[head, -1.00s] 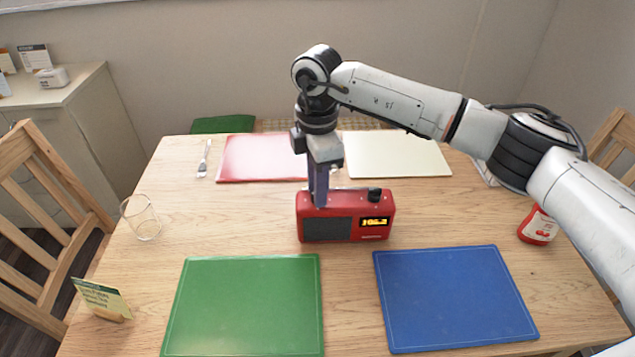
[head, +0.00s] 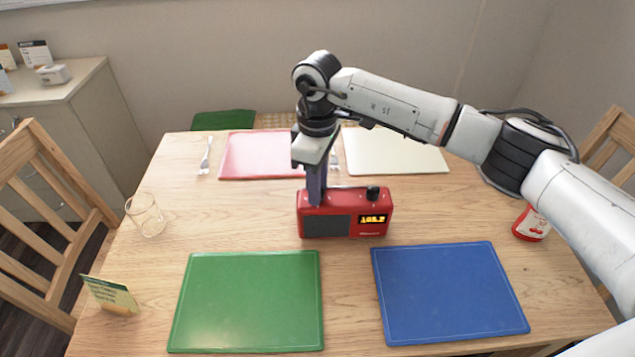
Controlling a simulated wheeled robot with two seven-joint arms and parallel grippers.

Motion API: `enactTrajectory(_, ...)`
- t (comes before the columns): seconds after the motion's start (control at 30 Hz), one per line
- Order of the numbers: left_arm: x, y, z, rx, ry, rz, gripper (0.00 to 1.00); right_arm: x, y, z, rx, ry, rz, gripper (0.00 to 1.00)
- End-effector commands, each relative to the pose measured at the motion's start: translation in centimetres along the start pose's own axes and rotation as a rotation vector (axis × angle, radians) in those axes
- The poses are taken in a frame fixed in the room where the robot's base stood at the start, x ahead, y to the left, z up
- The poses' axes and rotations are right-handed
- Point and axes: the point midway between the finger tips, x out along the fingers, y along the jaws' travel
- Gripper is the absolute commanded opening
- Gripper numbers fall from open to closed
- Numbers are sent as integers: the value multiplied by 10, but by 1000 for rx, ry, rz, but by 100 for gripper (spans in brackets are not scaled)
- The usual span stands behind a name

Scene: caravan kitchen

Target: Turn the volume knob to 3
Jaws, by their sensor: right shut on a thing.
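A red radio (head: 344,214) stands upright in the middle of the wooden table, with a dark speaker grille on its left and a lit orange display (head: 373,219) on its right. A black knob (head: 373,193) sits on top at its right end. My right gripper (head: 315,201) points down at the left end of the radio's top, its fingers shut there on a small part that they hide, probably a knob. The gripper is tilted and twisted. I cannot read a volume number. My left gripper is not in view.
A green mat (head: 247,301) and a blue mat (head: 447,292) lie in front of the radio. A red mat (head: 262,155) and a cream mat (head: 394,152) lie behind. A glass (head: 146,215) stands left, a red ketchup bottle (head: 532,223) right, and a small card (head: 110,295) at front left.

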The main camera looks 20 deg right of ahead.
Motion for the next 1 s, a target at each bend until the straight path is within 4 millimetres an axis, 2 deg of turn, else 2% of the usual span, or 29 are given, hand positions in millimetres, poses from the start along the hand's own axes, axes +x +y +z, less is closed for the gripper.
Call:
enactTrajectory(0.5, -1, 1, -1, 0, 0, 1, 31, 0, 0, 0, 18, 1, 0, 0)
enactTrajectory(0.53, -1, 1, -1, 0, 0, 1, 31, 0, 0, 0, 18, 1, 0, 27)
enactTrajectory(0.6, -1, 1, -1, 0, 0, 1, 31, 0, 0, 0, 18, 1, 0, 38)
enactTrajectory(0.63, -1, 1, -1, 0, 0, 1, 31, 0, 0, 0, 18, 1, 0, 41)
enactTrajectory(0.9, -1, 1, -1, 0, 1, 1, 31, -1, 0, 0, 17, 1, 0, 41)
enactTrajectory(1.0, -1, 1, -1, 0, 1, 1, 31, -7, 0, -1, 17, 2, 0, 41)
